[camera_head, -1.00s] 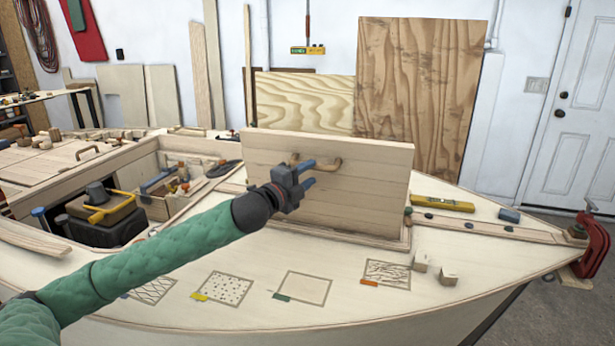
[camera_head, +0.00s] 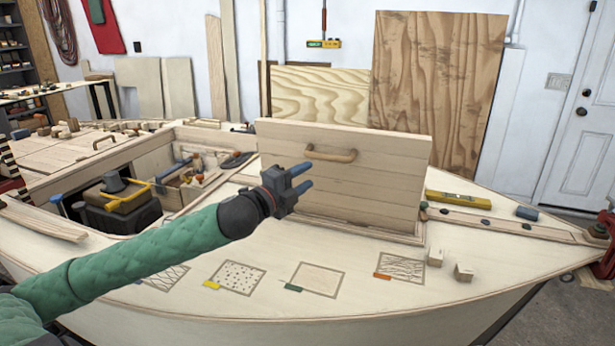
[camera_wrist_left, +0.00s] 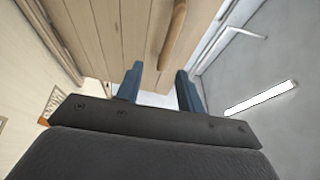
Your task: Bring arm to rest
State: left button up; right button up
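My left arm comes in from the left in a green sleeve. Its gripper (camera_head: 303,178) is in front of the upright wooden hatch panel (camera_head: 370,190), to the left of and below the wooden handle (camera_head: 331,155). The two blue fingers are apart with nothing between them. In the left wrist view the open fingers (camera_wrist_left: 160,88) show, with the handle (camera_wrist_left: 173,35) beyond them and apart from them. The panel stands raised on the plywood deck (camera_head: 440,290). My right gripper is not in view.
Two small wood blocks (camera_head: 463,272) lie on the right of the deck. A yellow level (camera_head: 458,198) lies behind them. An open compartment with a yellow-handled toolbox (camera_head: 118,200) is at the left.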

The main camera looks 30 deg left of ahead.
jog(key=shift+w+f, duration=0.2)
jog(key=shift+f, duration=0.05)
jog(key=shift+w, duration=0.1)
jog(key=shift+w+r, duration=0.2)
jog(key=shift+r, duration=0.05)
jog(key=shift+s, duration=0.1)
